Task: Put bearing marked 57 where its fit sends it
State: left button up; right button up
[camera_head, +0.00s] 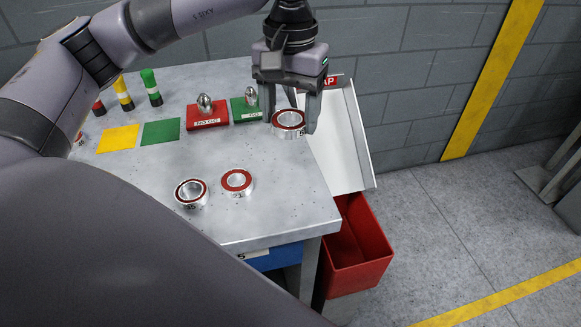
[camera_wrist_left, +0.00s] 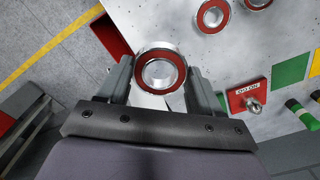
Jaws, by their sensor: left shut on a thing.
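My left gripper (camera_head: 290,125) is shut on a bearing (camera_head: 289,118), a metal ring with a red face, near the table's right edge beside the chute. Its side mark is mostly hidden; one digit looks like a 5. In the left wrist view the held bearing (camera_wrist_left: 160,72) sits between the fingers. Two more red-faced bearings, one to the left (camera_head: 191,193) and one to the right (camera_head: 237,182), lie on the front of the table; their marks are too small to read surely. My right gripper is not in view.
A red NO GO gauge (camera_head: 207,115) and a green GO gauge (camera_head: 245,108) stand behind. Yellow (camera_head: 118,139) and green (camera_head: 161,132) squares lie left. A white chute (camera_head: 343,150), its red sign partly hidden, slopes beside the table above a red bin (camera_head: 370,268). A blue box (camera_head: 275,259) is below.

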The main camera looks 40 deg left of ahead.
aim_at(290, 180)
pick_arm(q)
notch_tip(290, 180, down, 12)
jog(key=shift+r+p, duration=0.1)
jog(key=shift+p, duration=0.25)
jog(key=shift+f, duration=0.2)
jog(key=shift+f+b, duration=0.15)
jog(key=shift+b, duration=0.15)
jog(key=o, duration=1.2)
